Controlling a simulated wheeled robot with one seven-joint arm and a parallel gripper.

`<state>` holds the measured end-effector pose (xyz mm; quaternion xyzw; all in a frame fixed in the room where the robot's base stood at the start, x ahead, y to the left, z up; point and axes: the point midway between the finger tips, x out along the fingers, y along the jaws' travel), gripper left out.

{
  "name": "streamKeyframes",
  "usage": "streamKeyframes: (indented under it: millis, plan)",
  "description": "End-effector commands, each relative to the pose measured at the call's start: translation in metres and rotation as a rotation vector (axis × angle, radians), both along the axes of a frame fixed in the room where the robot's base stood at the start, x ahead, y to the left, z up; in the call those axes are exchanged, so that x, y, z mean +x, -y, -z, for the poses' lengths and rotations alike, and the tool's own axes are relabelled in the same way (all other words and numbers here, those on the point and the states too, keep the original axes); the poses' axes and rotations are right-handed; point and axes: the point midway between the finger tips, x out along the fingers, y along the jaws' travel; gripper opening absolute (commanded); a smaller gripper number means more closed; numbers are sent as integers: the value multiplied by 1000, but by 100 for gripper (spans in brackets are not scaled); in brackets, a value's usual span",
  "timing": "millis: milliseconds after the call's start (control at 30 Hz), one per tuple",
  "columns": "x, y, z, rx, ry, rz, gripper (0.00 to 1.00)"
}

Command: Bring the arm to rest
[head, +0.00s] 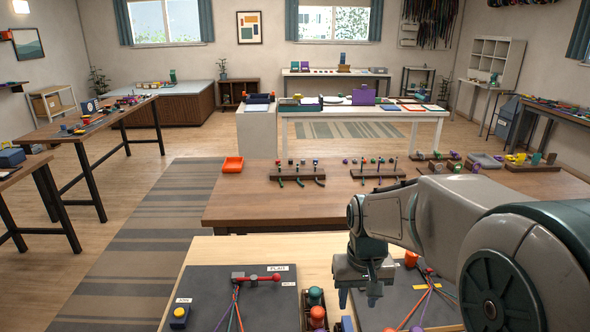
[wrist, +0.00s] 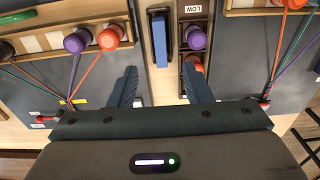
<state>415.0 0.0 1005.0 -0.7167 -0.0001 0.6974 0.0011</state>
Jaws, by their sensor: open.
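My gripper (head: 358,297) hangs above the light wooden table, between two dark work boards. In the wrist view its two fingers (wrist: 161,90) are spread apart with nothing held between them. The left board (head: 215,290) has a red clamp (head: 262,278) with several coloured cords hanging from it, beside a "PLAIT" label. The right board (head: 385,315) also carries cords, partly hidden by my arm. In the wrist view, a purple bobbin (wrist: 78,41) and an orange bobbin (wrist: 110,37) hang on cords at left.
A narrow rack labelled "LOW" holds a purple bobbin (wrist: 196,38) and an orange one (wrist: 194,62), beside a blue bar (wrist: 160,40).

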Motion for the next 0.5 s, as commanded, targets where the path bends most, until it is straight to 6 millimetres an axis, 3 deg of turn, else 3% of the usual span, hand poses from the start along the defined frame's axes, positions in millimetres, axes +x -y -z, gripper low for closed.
streamKeyframes:
  millis: [200, 500]
  plan:
    - [-53, 0, -25, 3, 102, 5, 45]
    - [-110, 0, -31, -1, 206, 9, 45]
